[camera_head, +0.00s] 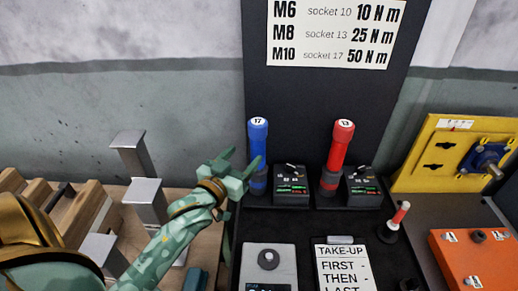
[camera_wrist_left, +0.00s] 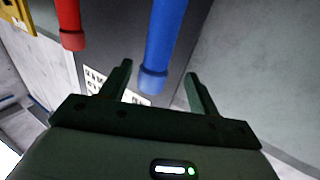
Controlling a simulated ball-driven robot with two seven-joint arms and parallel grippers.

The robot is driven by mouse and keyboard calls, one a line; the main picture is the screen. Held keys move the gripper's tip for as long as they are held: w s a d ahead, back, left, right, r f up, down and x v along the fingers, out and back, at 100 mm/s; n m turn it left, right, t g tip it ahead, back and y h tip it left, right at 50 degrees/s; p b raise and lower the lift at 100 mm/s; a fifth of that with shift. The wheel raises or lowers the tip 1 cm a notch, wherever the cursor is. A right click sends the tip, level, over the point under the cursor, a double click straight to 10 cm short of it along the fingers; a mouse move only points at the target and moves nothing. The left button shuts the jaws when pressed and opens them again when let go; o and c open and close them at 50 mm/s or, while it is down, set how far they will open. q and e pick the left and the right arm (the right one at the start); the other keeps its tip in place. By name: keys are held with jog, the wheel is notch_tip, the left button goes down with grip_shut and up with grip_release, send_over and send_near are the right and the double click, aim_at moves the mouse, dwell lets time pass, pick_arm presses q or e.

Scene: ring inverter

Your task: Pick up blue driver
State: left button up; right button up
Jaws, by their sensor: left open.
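The blue driver (camera_head: 258,150), with a 17 on its cap, stands upright on the black stand beside a small box with a green display. In the left wrist view, the blue driver (camera_wrist_left: 163,45) shows ahead, between the lines of the two open fingers (camera_wrist_left: 160,85). I cannot tell whether either finger touches it. My right gripper is not in view.
A red driver (camera_head: 338,150) marked 13 stands to the right, with a second box (camera_head: 361,186) beside it. A torque sign (camera_head: 335,35) hangs on the black panel behind. A TAKE-UP card (camera_head: 342,265) and a grey device (camera_head: 267,262) lie in front.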

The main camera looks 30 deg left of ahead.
aim_at(254, 145)
pick_arm(q)
jog(key=w+b, duration=0.1)
jog(key=w, duration=0.7)
jog(key=shift+a, duration=0.1)
jog(key=shift+s+r, duration=0.1)
jog(key=shift+r, duration=0.1)
jog(key=c, duration=1.2)
